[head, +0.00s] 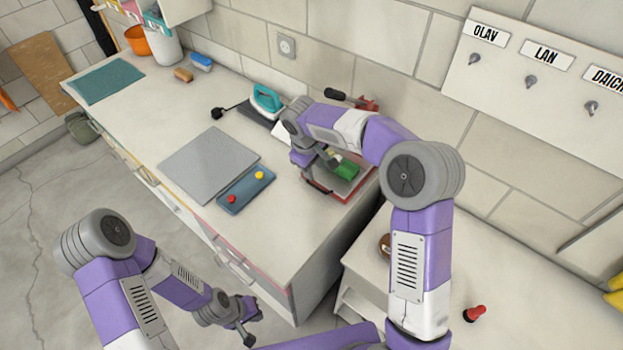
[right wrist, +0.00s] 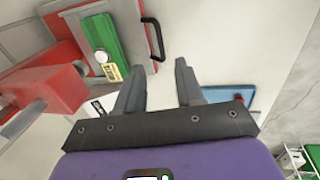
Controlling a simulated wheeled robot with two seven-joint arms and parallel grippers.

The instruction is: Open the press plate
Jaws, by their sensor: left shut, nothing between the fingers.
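The press stands at the right end of the counter, with a red body (right wrist: 45,92) and a black lever (head: 338,95) at its back. Its red-edged plate (head: 352,190) lies low on the counter and bears a green block (head: 347,169) with a yellow label. A black bar handle (right wrist: 153,38) sits at the plate's near edge. My right gripper (right wrist: 158,80) is open and empty above the counter beside the handle, apart from it; in the head view the arm partly hides the press. My left gripper (head: 250,322) is shut and empty, low in front of the counter.
A grey mat (head: 208,164) and a blue tray (head: 246,190) with a red and a yellow knob lie left of the press. A teal iron (head: 266,99) stands behind. A lower white table (head: 365,262) adjoins the counter's right end.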

